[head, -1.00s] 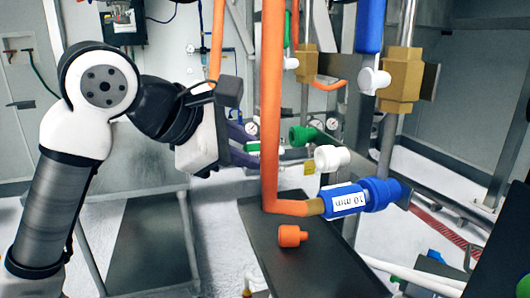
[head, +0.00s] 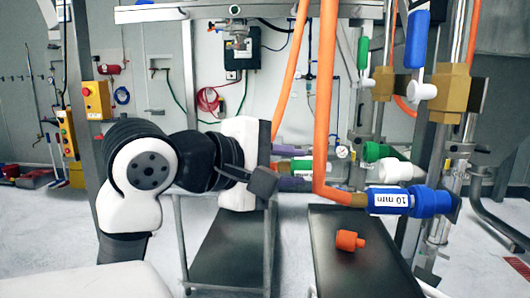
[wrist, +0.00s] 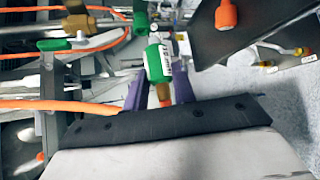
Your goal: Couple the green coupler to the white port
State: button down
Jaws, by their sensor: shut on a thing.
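The green coupler (head: 303,166) is a short cylinder with a white label, at the end of an orange hose. My gripper (head: 296,174) has purple fingers and is shut on it. In the wrist view the coupler (wrist: 154,62) lies between the fingertips (wrist: 158,80), its green end pointing away from the gripper. The white port (head: 400,170) sits at the right in the head view, in front of a green fitting (head: 378,152). It is apart from the coupler, with a vertical orange hose between them in the picture. I cannot make out the white port in the wrist view.
An orange cap (head: 349,241) lies on the dark shelf (head: 368,270) below. Pipes and brass valves (head: 451,90) stand at the right.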

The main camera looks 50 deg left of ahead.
jog(key=w+d, duration=0.5)
jog(key=w, duration=0.1)
jog(key=shift+w+d, duration=0.2)
jog(key=shift+d, duration=0.1)
dwell(0.7)
jog(key=shift+f, duration=0.1)
dwell(0.5)
jog(key=c, duration=1.1)
grip_release()
jog(key=shift+w, duration=0.1)
